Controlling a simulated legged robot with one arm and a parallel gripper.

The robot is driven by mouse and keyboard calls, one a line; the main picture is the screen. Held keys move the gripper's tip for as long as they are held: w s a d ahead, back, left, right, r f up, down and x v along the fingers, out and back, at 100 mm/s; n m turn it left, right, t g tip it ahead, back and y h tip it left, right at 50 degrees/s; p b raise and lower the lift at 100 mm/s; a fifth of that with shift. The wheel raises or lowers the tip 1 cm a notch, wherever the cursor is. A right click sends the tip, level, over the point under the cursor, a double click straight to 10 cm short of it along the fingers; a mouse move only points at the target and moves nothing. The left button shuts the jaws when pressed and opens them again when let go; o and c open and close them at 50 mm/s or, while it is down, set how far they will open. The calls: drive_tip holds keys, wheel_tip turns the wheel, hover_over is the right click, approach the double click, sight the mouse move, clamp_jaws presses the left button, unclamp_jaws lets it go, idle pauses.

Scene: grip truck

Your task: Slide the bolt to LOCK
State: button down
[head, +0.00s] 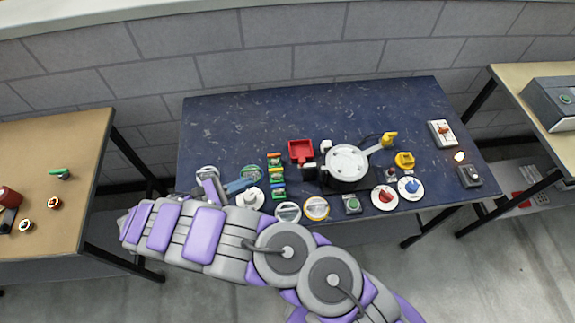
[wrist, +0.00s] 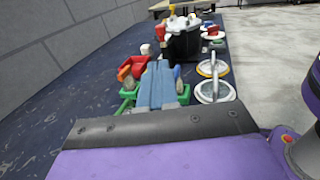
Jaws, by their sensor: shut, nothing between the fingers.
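I cannot make out for sure which item is the bolt, and no LOCK label is readable. A pale plate with a red handle (head: 442,132) lies at the table's right end. My gripper (head: 254,178) is over the left front part of the blue table, far from that plate, beside the stacked coloured pieces. Its blue-grey fingers (wrist: 160,68) are together in the wrist view, with nothing held. My arm runs along the table's front edge and may hide small items there.
The blue table (head: 260,120) is clear at the back. A lidded pot (head: 346,162), a red tray (head: 301,151) and several dials, such as a yellow-rimmed one (head: 317,208), crowd its front. A wooden table (head: 40,150) stands left and another bench (head: 520,75) right, with floor gaps between.

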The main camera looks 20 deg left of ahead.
sight(301, 164)
drive_tip(key=shift+d, duration=0.1)
idle(0.3)
drive_tip(key=b+x, duration=0.2)
drive_tip(key=x, duration=1.2)
drive_tip(key=shift+b, duration=0.4)
drive_tip(key=shift+w+d+p, duration=0.3)
drive_tip(key=shift+w+d, duration=0.05)
drive_tip(key=shift+d, duration=0.3)
drive_tip(key=shift+w+d+p, duration=0.3)
drive_tip(key=shift+w+d, duration=0.05)
drive_tip(key=shift+d, duration=0.3)
drive_tip(key=shift+s, duration=0.1)
